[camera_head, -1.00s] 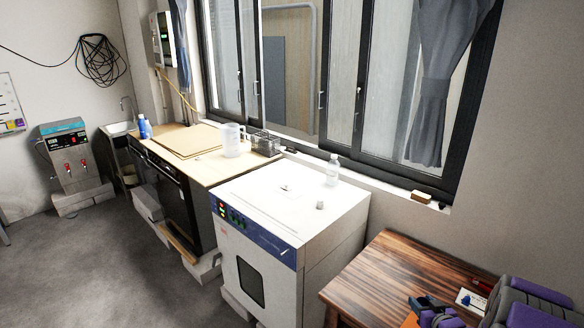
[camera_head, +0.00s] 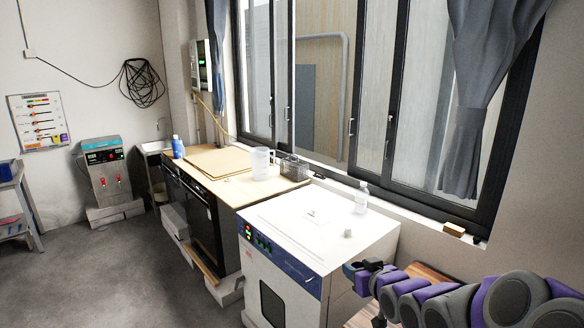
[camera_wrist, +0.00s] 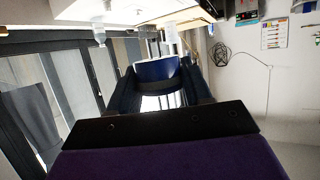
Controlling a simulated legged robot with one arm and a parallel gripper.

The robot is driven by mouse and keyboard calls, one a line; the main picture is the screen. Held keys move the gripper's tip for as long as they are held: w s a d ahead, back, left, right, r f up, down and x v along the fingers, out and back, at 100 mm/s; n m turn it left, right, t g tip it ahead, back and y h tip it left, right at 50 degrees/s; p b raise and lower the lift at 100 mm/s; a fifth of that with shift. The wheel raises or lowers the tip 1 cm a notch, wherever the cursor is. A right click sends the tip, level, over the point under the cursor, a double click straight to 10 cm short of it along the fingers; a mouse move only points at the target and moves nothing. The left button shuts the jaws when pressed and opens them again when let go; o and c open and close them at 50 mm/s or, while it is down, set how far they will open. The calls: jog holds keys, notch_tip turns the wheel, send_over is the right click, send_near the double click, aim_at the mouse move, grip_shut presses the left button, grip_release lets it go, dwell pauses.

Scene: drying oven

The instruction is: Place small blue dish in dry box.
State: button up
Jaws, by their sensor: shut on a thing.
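The dry box is the white oven (camera_head: 325,228) with a blue control strip and a small dark window in its front door. The door looks shut, and its lower part is cut off by the picture edge. My gripper (camera_head: 362,272) is extended beside the oven's right front corner, above the wooden table's edge. In the wrist view a dark blue dish (camera_wrist: 157,70) sits between the two fingers of my gripper (camera_wrist: 160,85), which is shut on it. In the head view I cannot clearly separate the dish from the gripper.
A wooden table (camera_head: 426,273) lies right of the oven, partly behind my arm. A clear bottle (camera_head: 361,198) and small items stand on the oven's top. A bench with a white jug (camera_head: 260,163) and a wire basket (camera_head: 295,168) is to the left. Floor in front is free.

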jog(key=s+d+f+m+h, duration=0.1)
jog(key=d+f+m+h, duration=0.1)
jog(key=d+f, duration=0.9)
jog(key=s+d+f+m+h, duration=0.15)
jog(key=d+f, duration=0.55)
jog(key=d, duration=0.7)
jog(key=s+d+f+h, duration=0.1)
jog(key=s+d+f, duration=0.2)
jog(key=s+f, duration=0.4)
jog(key=s+d+f+p, duration=0.1)
jog(key=s+d+f, duration=0.3)
jog(key=s+f, duration=0.4)
notch_tip(320, 180, down, 7)
jog(key=shift+d+r+m+h, duration=0.1)
jog(key=shift+d+m+h, duration=0.15)
jog(key=shift+m+h, duration=0.15)
jog(key=shift+w, duration=0.1)
